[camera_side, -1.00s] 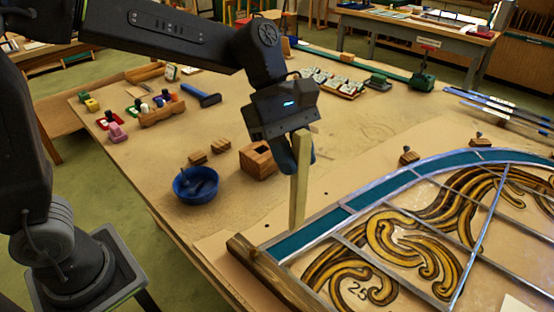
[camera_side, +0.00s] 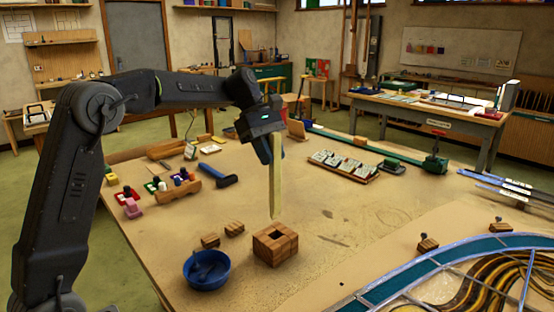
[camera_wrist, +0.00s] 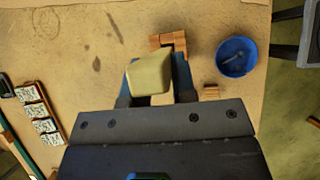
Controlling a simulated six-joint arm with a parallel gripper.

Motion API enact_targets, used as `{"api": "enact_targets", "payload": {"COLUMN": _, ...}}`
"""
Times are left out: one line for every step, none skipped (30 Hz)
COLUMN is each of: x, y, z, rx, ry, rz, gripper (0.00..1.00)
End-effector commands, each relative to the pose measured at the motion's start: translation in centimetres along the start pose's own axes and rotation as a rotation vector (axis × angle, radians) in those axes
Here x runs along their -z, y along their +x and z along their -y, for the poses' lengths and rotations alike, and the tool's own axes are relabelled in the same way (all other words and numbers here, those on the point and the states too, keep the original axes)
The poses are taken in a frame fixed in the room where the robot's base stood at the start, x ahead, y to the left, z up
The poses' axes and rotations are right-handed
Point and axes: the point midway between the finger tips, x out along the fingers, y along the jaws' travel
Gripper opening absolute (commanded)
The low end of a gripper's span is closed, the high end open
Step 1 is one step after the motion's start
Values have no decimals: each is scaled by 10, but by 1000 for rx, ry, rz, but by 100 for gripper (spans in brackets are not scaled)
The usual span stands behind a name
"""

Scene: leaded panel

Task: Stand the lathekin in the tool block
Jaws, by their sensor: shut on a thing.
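The lathekin (camera_side: 275,185) is a pale, flat wooden stick hanging upright, lower end down. My gripper (camera_side: 269,150) is shut on its upper part. The tool block (camera_side: 272,254) is a brown wooden block with a dark square opening in its top. In the side view the lathekin's lower tip appears just above the block's back edge, apart from the opening. In the wrist view the lathekin (camera_wrist: 149,75) shows end-on between the fingers, and hides part of the tool block (camera_wrist: 178,38) beyond it.
A blue bowl (camera_side: 206,270) stands left of the block, with small wooden blocks (camera_side: 210,240) behind it. The leaded panel (camera_side: 450,275) fills the right front.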

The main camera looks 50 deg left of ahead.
Motion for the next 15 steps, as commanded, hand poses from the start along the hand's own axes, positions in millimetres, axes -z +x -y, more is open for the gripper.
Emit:
{"api": "enact_targets", "payload": {"x": 0, "y": 0, "z": 0, "rx": 0, "ry": 0, "rz": 0, "gripper": 0}}
{"api": "enact_targets", "payload": {"x": 0, "y": 0, "z": 0, "rx": 0, "ry": 0, "rz": 0, "gripper": 0}}
{"api": "enact_targets", "payload": {"x": -1, "y": 0, "z": 0, "rx": 0, "ry": 0, "rz": 0, "gripper": 0}}
{"api": "enact_targets", "payload": {"x": -1, "y": 0, "z": 0, "rx": 0, "ry": 0, "rz": 0, "gripper": 0}}
{"api": "enact_targets", "payload": {"x": 0, "y": 0, "z": 0, "rx": 0, "ry": 0, "rz": 0, "gripper": 0}}
{"api": "enact_targets", "payload": {"x": 0, "y": 1, "z": 0, "rx": 1, "ry": 0, "rz": 1, "gripper": 0}}
{"api": "enact_targets", "payload": {"x": 0, "y": 1, "z": 0, "rx": 1, "ry": 0, "rz": 1, "gripper": 0}}
{"api": "enact_targets", "payload": {"x": 1, "y": 2, "z": 0, "rx": 1, "ry": 0, "rz": 1, "gripper": 0}}
{"api": "enact_targets", "payload": {"x": 2, "y": 4, "z": 0, "rx": 2, "ry": -1, "rz": 1, "gripper": 0}}
{"api": "enact_targets", "payload": {"x": 2, "y": 5, "z": 0, "rx": 2, "ry": -1, "rz": 1, "gripper": 0}}
{"api": "enact_targets", "payload": {"x": 3, "y": 7, "z": 0, "rx": 3, "ry": -2, "rz": 2, "gripper": 0}}
{"api": "enact_targets", "payload": {"x": 5, "y": 9, "z": 0, "rx": 2, "ry": -2, "rz": 1, "gripper": 0}}
{"api": "enact_targets", "payload": {"x": 6, "y": 11, "z": 0, "rx": 2, "ry": -2, "rz": 1, "gripper": 0}}
{"api": "enact_targets", "payload": {"x": 8, "y": 13, "z": 0, "rx": 2, "ry": -2, "rz": 1, "gripper": 0}}
{"api": "enact_targets", "payload": {"x": 10, "y": 17, "z": 1, "rx": 3, "ry": -1, "rz": 2, "gripper": 0}}
